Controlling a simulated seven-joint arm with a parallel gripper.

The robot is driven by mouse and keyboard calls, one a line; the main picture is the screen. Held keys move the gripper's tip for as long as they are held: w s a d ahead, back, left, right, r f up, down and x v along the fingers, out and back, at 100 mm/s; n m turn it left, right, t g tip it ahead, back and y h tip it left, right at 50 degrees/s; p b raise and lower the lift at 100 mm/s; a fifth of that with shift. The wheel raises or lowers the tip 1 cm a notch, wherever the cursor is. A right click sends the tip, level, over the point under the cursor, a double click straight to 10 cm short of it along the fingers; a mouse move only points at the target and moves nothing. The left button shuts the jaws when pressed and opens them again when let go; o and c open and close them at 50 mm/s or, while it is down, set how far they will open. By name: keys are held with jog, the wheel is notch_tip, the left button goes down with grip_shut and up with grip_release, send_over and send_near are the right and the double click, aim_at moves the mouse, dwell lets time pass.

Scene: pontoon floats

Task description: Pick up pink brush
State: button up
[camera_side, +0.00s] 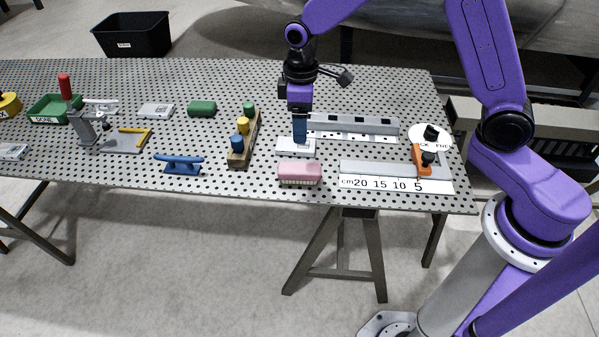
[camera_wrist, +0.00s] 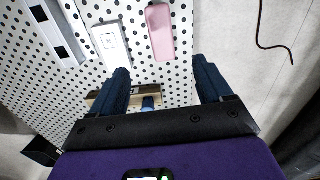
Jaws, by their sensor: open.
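The pink brush (camera_side: 300,173) lies on the perforated table near its front edge, bristles down. In the wrist view the pink brush (camera_wrist: 160,31) is at the top centre, beyond the fingertips. The brush is fully clear of the fingers.
A wooden block with coloured knobs (camera_side: 242,142) stands left of the brush. A ruler plate (camera_side: 395,176) with an orange clamp (camera_side: 422,160) lies to the right. A grey slotted rail (camera_side: 352,127) lies behind. A blue handle (camera_side: 180,163) is farther left.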

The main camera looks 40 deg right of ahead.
send_over(299, 167)
jog(key=f, duration=0.9)
jog(key=shift+d+f, duration=0.25)
jog(key=shift+a+f, duration=0.2)
jog(key=shift+f, duration=2.5)
jog(key=c, duration=1.1)
